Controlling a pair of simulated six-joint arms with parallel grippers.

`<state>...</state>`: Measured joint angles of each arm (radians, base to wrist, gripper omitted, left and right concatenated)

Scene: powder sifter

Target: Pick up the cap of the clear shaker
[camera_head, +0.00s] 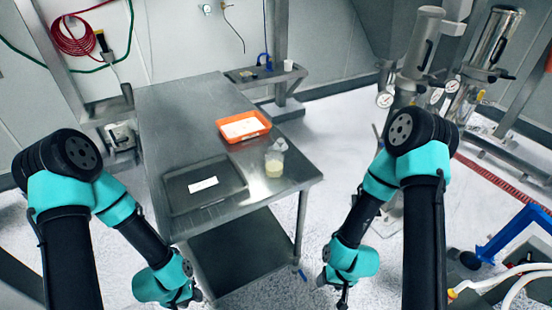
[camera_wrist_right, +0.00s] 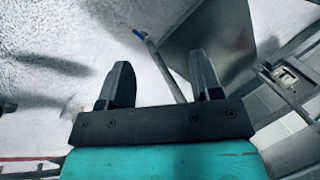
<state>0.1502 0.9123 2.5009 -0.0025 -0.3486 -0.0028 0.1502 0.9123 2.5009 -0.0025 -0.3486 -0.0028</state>
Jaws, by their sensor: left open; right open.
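The clear shaker (camera_head: 275,160) stands upright near the right front corner of the metal table, with pale yellowish powder in its lower part. Its top looks clear or whitish, and the cap is too small to make out well. My left gripper (camera_head: 188,300) is low in front of the table, near the bottom edge of the head view, and empty. My right gripper (camera_head: 342,300) is low to the right of the table, away from the shaker. In the right wrist view its two fingers (camera_wrist_right: 162,85) are apart with nothing between them.
An orange tray (camera_head: 244,138) with white contents sits behind the shaker. A dark flat tray (camera_head: 178,198) with a white label lies at the left front of the metal table (camera_head: 165,115). A steel vessel stand with gauges (camera_head: 420,60) stands at the back right.

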